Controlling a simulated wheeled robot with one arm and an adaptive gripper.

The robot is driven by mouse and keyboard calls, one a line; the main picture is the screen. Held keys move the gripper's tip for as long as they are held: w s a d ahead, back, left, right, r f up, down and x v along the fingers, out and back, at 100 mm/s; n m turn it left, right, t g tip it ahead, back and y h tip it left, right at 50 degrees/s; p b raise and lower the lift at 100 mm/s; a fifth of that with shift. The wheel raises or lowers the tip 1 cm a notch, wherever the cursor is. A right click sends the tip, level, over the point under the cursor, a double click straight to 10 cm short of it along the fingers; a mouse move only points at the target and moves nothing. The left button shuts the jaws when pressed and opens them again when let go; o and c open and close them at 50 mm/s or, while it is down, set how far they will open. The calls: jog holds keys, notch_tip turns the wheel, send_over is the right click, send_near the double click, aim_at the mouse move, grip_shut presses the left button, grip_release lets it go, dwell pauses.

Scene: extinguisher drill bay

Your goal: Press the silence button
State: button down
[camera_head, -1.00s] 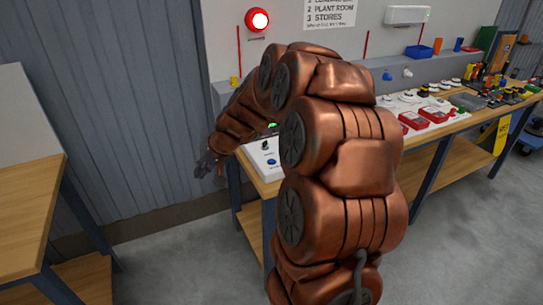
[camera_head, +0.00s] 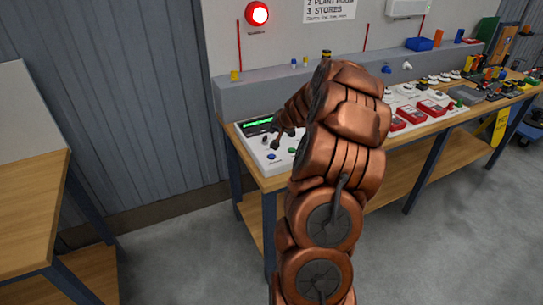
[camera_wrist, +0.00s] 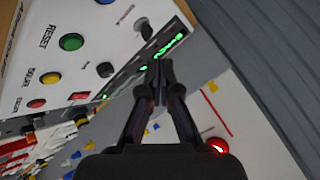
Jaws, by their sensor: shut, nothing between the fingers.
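A white control panel (camera_head: 252,149) stands at the near left end of the bench. It shows a green-lit display (camera_head: 258,126), a blue button (camera_head: 271,156) and a green button (camera_head: 292,151). In the wrist view, the green button (camera_wrist: 70,41) is labelled RESET. A yellow button (camera_wrist: 50,78) and a red button (camera_wrist: 36,103) follow; their small labels, and which button is silence, are not clearly readable. My gripper (camera_wrist: 158,76) is shut and empty, its tips over the display edge, apart from the buttons. In the head view my gripper (camera_head: 277,140) is over the panel; my arm hides its right part.
A red beacon (camera_head: 257,14) glows on the wall above. Several red boxes (camera_head: 432,108) and small items crowd the bench to the right. A grey raised ledge (camera_head: 230,90) runs behind the panel. Another wooden table (camera_head: 30,205) stands at the left, with a floor gap between.

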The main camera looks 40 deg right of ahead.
jog(key=shift+f, duration=0.1)
jog(key=b, duration=0.5)
send_over(273, 157)
notch_tip(273, 157, down, 7)
jog(key=shift+w+f, duration=0.1)
jog(key=shift+w, duration=0.05)
jog(key=shift+f+b, duration=0.6)
jog(key=shift+f, duration=0.1)
jog(key=shift+f, duration=0.1)
dwell(0.7)
jog(key=shift+f+b, duration=0.35)
jog(key=shift+b, duration=0.15)
jog(key=shift+f+b, duration=0.45)
jog(key=shift+b, duration=0.05)
dwell(0.7)
jog(key=shift+r, duration=0.15)
jog(key=shift+r+p, duration=0.55)
jog(key=shift+r, duration=0.2)
jog(key=shift+r, duration=0.1)
